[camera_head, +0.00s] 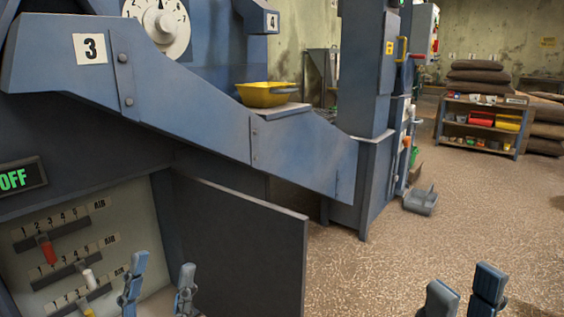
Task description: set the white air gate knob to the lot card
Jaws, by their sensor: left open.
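The white air gate knob (90,279) sits on the middle slider row of the gate panel (136,224), toward the right, high-number end of its scale; its exact number is too small to tell. My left gripper (160,283) is open and empty, in front of the panel to the right of the white knob and apart from it in the picture. My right gripper (464,292) is open and empty over the floor at the bottom right. I cannot make out a lot card.
A red knob (47,251) is above the white one; a yellow knob (88,312) is below. The panel door (250,255) stands open right of my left gripper. A green OFF display (14,179) is above. A chute (200,105) carrying a yellow tub (266,95) crosses overhead.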

